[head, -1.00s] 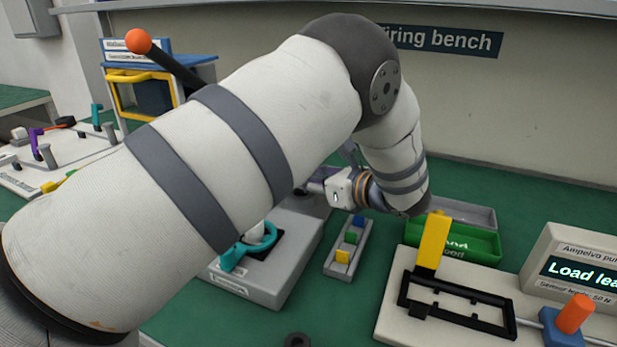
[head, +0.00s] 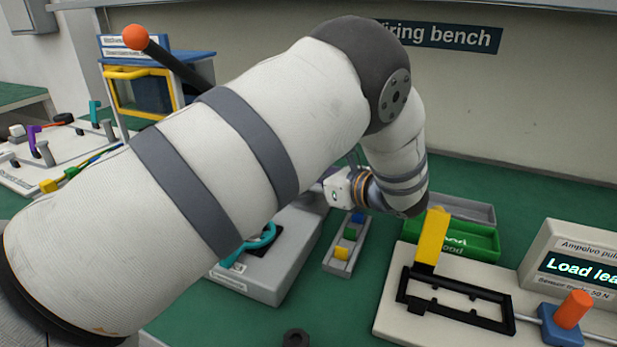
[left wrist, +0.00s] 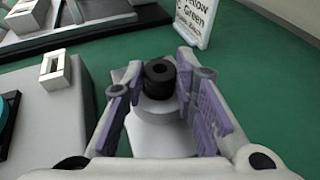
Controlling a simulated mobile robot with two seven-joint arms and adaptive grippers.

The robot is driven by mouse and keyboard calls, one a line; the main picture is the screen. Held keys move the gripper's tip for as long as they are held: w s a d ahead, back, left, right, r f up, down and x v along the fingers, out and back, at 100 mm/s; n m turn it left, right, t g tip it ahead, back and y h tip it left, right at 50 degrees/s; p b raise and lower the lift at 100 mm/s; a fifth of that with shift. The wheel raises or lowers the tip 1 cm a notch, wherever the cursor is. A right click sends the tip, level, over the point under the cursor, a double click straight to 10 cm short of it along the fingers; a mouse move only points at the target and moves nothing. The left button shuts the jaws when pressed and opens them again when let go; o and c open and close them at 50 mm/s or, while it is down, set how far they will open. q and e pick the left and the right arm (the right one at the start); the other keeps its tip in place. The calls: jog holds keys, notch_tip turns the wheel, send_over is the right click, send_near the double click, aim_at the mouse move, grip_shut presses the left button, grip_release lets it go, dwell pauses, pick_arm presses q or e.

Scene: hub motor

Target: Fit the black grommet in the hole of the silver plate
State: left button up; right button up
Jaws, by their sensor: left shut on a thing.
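My left arm crosses the head view and hides its own fingers there. In the left wrist view my left gripper (left wrist: 160,72) has its purple-padded fingers closed around a black grommet (left wrist: 160,80) with a round hole, held upright at the fingertips. A pale grey round part shows just below it; I cannot tell whether they touch. A second dark ring (head: 295,338) lies on the bench at the bottom of the head view. I cannot pick out the silver plate for certain. My right gripper is not in view.
A grey box (head: 250,279) with a teal clamp (head: 262,242) stands beside a tray of coloured blocks (head: 349,240). A green bin (head: 484,243) and a pale board with a black frame (head: 458,304) are at right. Green bench is clear at right in the wrist view.

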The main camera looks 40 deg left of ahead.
pick_arm(q)
jog(key=shift+f, duration=0.15)
jog(key=o, duration=1)
notch_tip(320, 180, up, 10)
jog(key=shift+r, duration=0.1)
